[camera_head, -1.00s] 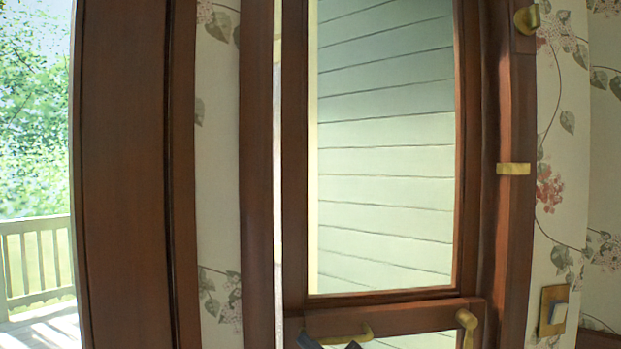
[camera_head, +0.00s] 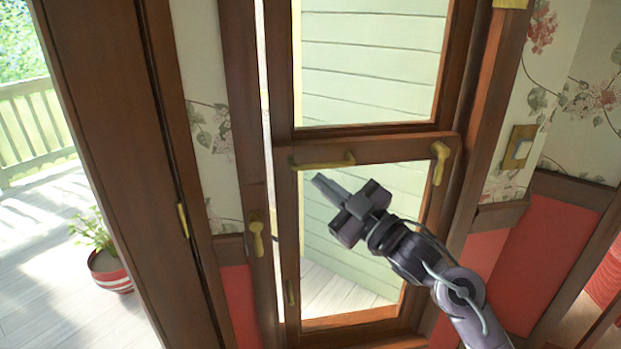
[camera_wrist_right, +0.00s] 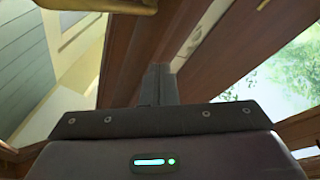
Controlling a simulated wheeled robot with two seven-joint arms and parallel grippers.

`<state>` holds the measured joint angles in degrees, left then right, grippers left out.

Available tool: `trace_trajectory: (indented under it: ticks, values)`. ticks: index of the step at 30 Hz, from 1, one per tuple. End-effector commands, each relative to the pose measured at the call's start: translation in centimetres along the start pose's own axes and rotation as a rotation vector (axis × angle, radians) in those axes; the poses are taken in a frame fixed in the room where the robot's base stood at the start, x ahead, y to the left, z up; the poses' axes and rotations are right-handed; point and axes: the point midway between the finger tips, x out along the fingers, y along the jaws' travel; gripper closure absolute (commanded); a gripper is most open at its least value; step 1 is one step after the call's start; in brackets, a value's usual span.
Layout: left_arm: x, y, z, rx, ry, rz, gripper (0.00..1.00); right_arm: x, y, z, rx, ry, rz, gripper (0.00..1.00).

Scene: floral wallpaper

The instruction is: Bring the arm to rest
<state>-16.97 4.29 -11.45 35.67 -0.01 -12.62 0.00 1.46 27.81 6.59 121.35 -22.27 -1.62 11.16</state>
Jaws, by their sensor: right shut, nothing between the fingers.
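My right gripper (camera_head: 322,182) is in the middle of the head view, at the end of my arm that comes in from the lower right. Its fingers are shut with nothing between them. They point to the upper left, in front of the lower glass pane of a brown wooden window or door, just below a brass handle bar (camera_head: 322,162). The shut fingers also show in the right wrist view (camera_wrist_right: 158,84), with a brass piece (camera_wrist_right: 100,4) above them at the top left. My left gripper is not in view.
The wooden frame has a brass latch (camera_head: 439,163) at right and a brass lever (camera_head: 257,238) at left. A light switch (camera_head: 519,148) is on the floral wall. At left, a potted plant (camera_head: 110,270) stands on the porch with a railing (camera_head: 35,122).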

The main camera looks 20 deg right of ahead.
Motion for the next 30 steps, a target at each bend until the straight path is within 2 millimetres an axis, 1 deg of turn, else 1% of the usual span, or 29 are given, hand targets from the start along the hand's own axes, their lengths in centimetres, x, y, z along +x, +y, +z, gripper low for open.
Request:
trace_trajectory:
  ticks: [1,6,8,10,11,12,14,15,17,18,20,21,23,24,26,27,29,30]
  values:
    - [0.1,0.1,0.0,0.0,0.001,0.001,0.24,-0.3,0.0,0.0,-0.001,0.0,0.0,1.0]
    - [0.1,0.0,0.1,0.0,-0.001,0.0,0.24,-0.6,0.0,0.2,0.002,-0.004,0.0,1.0]
    - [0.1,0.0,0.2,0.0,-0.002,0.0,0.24,-0.6,0.0,1.2,0.014,-0.022,0.005,1.0]
    - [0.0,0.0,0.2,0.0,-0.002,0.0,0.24,-0.8,-0.1,3.6,0.042,-0.067,0.017,1.0]
    - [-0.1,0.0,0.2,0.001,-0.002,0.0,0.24,-0.9,-0.2,5.1,0.058,-0.094,0.024,1.0]
    - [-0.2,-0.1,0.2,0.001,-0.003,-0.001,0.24,-1.2,-0.4,7.5,0.083,-0.137,0.034,1.0]
    - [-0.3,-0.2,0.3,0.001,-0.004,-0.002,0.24,-2.0,-1.0,11.5,0.125,-0.212,0.051,1.0]
    - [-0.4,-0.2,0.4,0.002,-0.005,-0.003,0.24,-2.8,-1.7,14.5,0.155,-0.268,0.062,1.0]
    - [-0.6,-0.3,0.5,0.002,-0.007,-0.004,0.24,-4.1,-2.9,18.8,0.199,-0.353,0.075,1.0]
    - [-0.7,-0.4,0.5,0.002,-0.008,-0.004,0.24,-5.2,-3.9,21.5,0.225,-0.41,0.083,1.0]
    - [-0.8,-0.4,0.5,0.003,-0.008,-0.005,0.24,-7.1,-5.7,25.4,0.261,-0.494,0.089,1.0]
    - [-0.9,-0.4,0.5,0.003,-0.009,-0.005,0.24,-8.5,-6.9,27.8,0.285,-0.549,0.094,1.0]
    - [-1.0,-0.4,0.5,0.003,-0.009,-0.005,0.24,-10.9,-9.1,31.2,0.319,-0.634,0.097,1.0]
    - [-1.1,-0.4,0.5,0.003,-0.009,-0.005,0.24,-12.6,-10.6,33.3,0.339,-0.689,0.097,1.0]
    - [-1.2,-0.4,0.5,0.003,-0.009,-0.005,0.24,-15.2,-13.0,36.2,0.367,-0.771,0.096,1.0]
    - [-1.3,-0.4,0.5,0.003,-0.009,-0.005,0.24,-17.2,-14.7,38.0,0.386,-0.827,0.093,1.0]
    - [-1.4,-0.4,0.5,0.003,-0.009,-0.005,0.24,-20.2,-17.3,40.3,0.411,-0.909,0.087,1.0]
    - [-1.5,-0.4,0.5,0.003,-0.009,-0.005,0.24,-22.3,-19.1,41.6,0.427,-0.964,0.081,1.0]
